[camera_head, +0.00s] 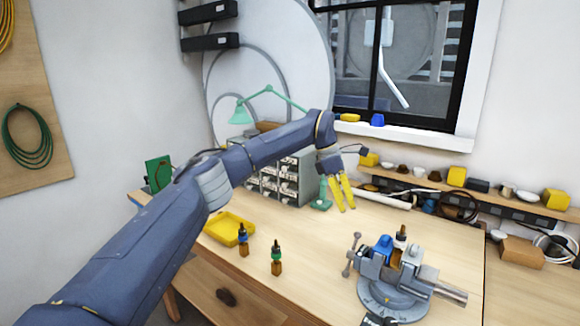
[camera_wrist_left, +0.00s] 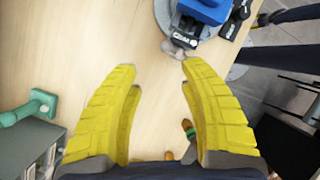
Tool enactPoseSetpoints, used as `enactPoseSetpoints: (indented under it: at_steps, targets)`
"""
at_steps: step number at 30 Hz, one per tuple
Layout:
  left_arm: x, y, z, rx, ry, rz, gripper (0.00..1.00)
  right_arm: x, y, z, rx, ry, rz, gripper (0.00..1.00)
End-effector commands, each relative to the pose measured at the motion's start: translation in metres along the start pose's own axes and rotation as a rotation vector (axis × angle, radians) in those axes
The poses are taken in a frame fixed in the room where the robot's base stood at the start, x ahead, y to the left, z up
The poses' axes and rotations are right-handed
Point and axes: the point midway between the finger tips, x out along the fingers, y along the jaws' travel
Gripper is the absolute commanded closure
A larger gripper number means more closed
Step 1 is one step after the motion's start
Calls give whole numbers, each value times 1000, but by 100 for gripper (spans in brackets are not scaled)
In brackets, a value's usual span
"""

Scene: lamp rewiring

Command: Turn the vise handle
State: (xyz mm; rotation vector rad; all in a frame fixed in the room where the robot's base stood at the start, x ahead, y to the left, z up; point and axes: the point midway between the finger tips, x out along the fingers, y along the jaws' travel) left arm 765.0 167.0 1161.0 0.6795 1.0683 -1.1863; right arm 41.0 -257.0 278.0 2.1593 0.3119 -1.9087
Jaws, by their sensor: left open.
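The blue and grey vise (camera_head: 383,294) stands on the right part of the wooden table. Its grey handle (camera_head: 351,256) is a bar with knobbed ends on the vise's left side. A brown-and-black bottle (camera_head: 401,237) shows at the vise's jaws. My left gripper (camera_head: 345,209), with yellow fingers, is open and empty, above and behind the handle and apart from it. In the left wrist view the blue vise body (camera_wrist_left: 205,10) is at the top, beyond the open fingertips (camera_wrist_left: 160,68). A dark lettered part beside the vise may be my right gripper; its fingers cannot be made out.
A yellow tray (camera_head: 228,229) and two dropper bottles (camera_head: 277,262) stand left of the vise. A drawer cabinet (camera_head: 280,180) and a green lamp (camera_head: 240,114) are behind my left arm. A shelf of small parts (camera_head: 470,190) runs along the back. Bare tabletop lies between bottles and vise.

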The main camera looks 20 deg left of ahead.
Motion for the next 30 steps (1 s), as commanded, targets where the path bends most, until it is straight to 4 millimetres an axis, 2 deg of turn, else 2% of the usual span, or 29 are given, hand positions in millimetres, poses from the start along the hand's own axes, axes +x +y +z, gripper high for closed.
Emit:
enactPoseSetpoints:
  at_steps: [3, 11, 21, 30]
  targets:
    - [-20, 1, 0, -1, 0, 3, 57, 0, 0, 0, 0, 0, 0, 53]
    - [-55, 0, 0, -1, -1, 2, 57, 0, 0, 0, 0, 0, 0, 53]
    - [-35, 19, 0, -61, -270, -25, 57, 0, 0, 0, 0, 0, 0, 53]
    - [-36, 45, -5, -182, -561, -23, 57, 0, 0, 0, 0, 0, 0, 53]
